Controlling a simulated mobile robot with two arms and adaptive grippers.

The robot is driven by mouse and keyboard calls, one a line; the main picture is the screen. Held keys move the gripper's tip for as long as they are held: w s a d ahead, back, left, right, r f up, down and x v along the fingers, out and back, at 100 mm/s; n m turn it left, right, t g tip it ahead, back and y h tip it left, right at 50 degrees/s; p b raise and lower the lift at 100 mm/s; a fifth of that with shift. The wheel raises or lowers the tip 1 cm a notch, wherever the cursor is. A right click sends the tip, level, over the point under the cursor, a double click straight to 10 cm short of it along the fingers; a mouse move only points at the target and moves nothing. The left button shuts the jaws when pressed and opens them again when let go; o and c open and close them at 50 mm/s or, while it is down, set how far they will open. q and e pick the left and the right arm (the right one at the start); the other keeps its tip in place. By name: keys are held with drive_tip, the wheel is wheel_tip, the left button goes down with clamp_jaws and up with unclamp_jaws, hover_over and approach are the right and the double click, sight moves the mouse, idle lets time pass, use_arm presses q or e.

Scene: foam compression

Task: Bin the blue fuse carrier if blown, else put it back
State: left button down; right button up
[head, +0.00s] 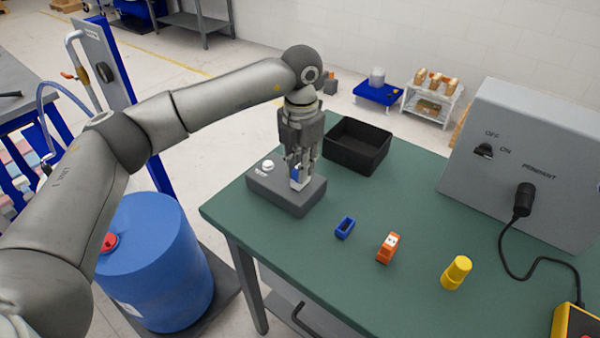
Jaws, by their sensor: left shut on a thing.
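My left gripper (298,172) points down over the grey tester box (280,197) on the green table. It is shut on the blue fuse carrier (295,174), whose lower end is at the top of the tester; I cannot tell whether it is seated. Most of the carrier is hidden by the fingers. The tester has a white round button (268,164) and a label; no clear result shows. A blue holder (345,228) stands empty to the right. A black open bin (342,154) stands behind the tester and looks empty. My right gripper is out of view.
An orange carrier (387,248) and a yellow one (456,272) stand to the right on the table. A grey switch box (520,165) with a cabled plug fills the right side. The table's front left is clear. A blue drum (153,260) stands left of the table.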

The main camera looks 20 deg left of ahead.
use_arm(q)
drive_tip(key=shift+r+p, duration=0.6)
drive_tip(key=shift+r, duration=0.75)
drive_tip(key=shift+r+p, duration=1.4)
drive_tip(key=shift+r, duration=1.05)
